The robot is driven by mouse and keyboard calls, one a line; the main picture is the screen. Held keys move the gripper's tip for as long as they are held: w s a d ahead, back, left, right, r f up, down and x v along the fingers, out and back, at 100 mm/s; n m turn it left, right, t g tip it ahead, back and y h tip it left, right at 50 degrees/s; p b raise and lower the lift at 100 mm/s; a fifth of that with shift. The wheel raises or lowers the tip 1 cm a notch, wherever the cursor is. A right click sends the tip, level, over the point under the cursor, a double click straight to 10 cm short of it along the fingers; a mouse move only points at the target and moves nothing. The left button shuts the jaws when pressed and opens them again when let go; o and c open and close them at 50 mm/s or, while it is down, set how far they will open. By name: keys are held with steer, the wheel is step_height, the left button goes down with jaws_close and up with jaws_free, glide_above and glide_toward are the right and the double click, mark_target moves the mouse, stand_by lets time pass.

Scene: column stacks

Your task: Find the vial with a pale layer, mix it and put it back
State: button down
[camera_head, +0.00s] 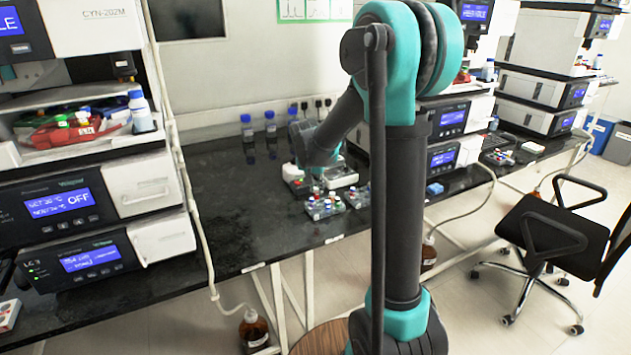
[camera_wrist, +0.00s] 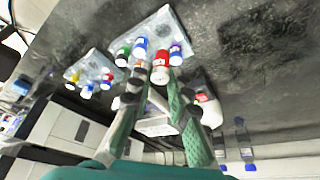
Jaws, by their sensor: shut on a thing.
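My gripper (camera_wrist: 160,84) is shut on a red-capped vial (camera_wrist: 161,59), which shows between its fingertips in the wrist view. Beside it is a clear rack (camera_wrist: 165,22) holding vials with green and blue caps. I cannot tell whether the held vial's base is still in the rack. A second rack (camera_wrist: 74,73) with yellow, blue and red caps lies to the left. In the head view my gripper is mostly hidden by my own arm, over the racks (camera_head: 325,212) on the black bench. The liquid layers are too small to make out.
A white device (camera_head: 341,178) stands behind the racks. Several blue-capped bottles (camera_head: 247,130) stand at the back of the black bench (camera_head: 232,205). Instrument stacks (camera_head: 85,215) rise at left and right. A black chair (camera_head: 550,235) stands at the right. The bench left of the racks is clear.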

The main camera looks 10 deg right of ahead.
mark_target(317, 197)
steer(key=shift+s+f, duration=0.3)
steer(key=shift+f, duration=1.75)
steer(key=shift+f, duration=0.75)
stand_by(0.6)
steer(key=shift+f, duration=0.3)
steer(key=c, duration=1.4)
jaws_free()
steer(key=shift+o, duration=0.2)
steer(key=o, duration=0.3)
